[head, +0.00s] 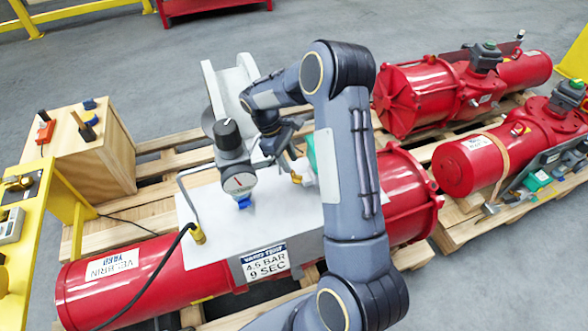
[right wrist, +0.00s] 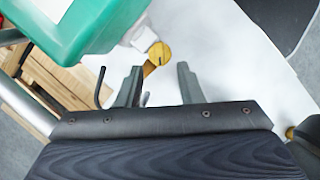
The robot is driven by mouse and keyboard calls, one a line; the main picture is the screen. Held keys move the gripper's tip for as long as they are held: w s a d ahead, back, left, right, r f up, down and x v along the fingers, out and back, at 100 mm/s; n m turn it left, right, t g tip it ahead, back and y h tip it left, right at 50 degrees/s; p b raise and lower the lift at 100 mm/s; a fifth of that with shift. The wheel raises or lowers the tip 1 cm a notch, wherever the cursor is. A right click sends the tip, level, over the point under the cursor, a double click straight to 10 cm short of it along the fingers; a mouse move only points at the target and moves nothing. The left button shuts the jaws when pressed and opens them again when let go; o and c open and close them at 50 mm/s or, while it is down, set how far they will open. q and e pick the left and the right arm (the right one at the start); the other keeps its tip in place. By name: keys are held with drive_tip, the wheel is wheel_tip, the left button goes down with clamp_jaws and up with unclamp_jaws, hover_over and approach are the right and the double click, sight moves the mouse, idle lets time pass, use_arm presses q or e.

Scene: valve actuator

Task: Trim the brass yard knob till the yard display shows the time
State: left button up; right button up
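A brass knob (right wrist: 160,53) shows in the right wrist view just beyond my right gripper's fingertips, nearer the left finger. In the head view a small brass part (head: 296,178), apparently the same knob, shows beside the teal block. My right gripper (right wrist: 160,78) is open, with nothing seen between its fingers; in the head view it (head: 285,150) is partly hidden by my arm. A small display box (head: 10,225) on the yellow stand is too small to read. My left gripper is out of view.
A gauge with a black-topped regulator (head: 232,155) stands left of my right gripper. A black hose (head: 150,275) runs to a brass fitting (head: 197,233). A teal block (right wrist: 85,22) is close by the gripper. A wooden box (head: 85,150) and more red actuators (head: 420,95) stand around.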

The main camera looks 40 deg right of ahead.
sight(297, 175)
drive_tip(key=shift+x, duration=2.35)
drive_tip(key=shift+c, duration=0.3)
clamp_jaws()
